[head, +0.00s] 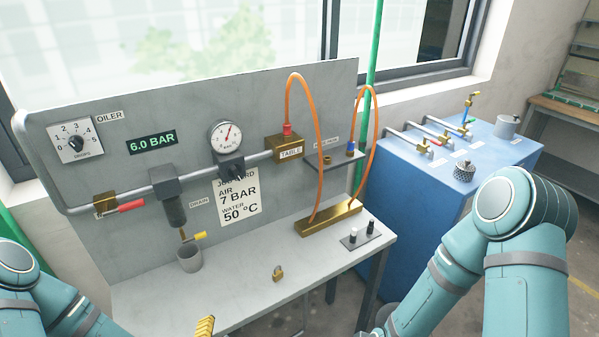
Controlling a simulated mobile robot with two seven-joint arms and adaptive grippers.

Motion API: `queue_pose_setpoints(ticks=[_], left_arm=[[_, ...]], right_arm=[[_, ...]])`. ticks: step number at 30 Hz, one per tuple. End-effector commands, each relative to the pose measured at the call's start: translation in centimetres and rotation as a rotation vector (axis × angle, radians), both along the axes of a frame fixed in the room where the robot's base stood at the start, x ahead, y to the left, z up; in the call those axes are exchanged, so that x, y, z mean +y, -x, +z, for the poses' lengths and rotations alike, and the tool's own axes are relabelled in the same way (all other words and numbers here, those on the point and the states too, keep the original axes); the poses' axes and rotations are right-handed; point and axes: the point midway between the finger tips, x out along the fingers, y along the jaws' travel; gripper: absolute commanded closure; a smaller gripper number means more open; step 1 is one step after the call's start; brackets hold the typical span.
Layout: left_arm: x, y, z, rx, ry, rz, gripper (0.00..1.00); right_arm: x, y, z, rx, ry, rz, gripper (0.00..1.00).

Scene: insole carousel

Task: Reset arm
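My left arm (60,300) comes in at the lower left and runs out past the bottom edge. A yellow ridged tip (205,326) at the bottom edge looks like one finger of my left gripper; the rest is cut off, so its opening cannot be told. My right arm (480,262) is bent at the lower right, in front of the blue cabinet. Its gripper is out of view. No thing is seen held by either arm.
The panel behind (110,150) bears a gauge (225,136) and valves. A blue cabinet (400,190) with taps stands right.

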Motion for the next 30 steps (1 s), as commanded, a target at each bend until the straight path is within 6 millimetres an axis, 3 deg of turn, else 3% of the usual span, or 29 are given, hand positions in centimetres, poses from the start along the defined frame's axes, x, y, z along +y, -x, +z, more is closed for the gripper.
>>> queue_pose_setpoints(ticks=[6,15,21,30], left_arm=[[-4.5,1.5,-1.7,0.04,-0.353,-0.579,0.0],[-8.4,4.3,-2.3,-0.005,-0.689,-1.319,0.0],[-9.4,5.3,-2.1,-0.047,-0.765,-1.555,0.0],[-9.4,5.5,-2.1,-0.053,-0.774,-1.589,0.0]], right_arm=[[0.0,0.1,-0.8,0.003,0.0,0.002,0.53],[0.1,0.3,-1.5,0.007,-0.001,0.006,0.53],[0.1,0.4,-1.6,0.009,-0.001,0.007,0.53],[0.1,0.4,-1.6,0.009,-0.001,0.007,0.53]])
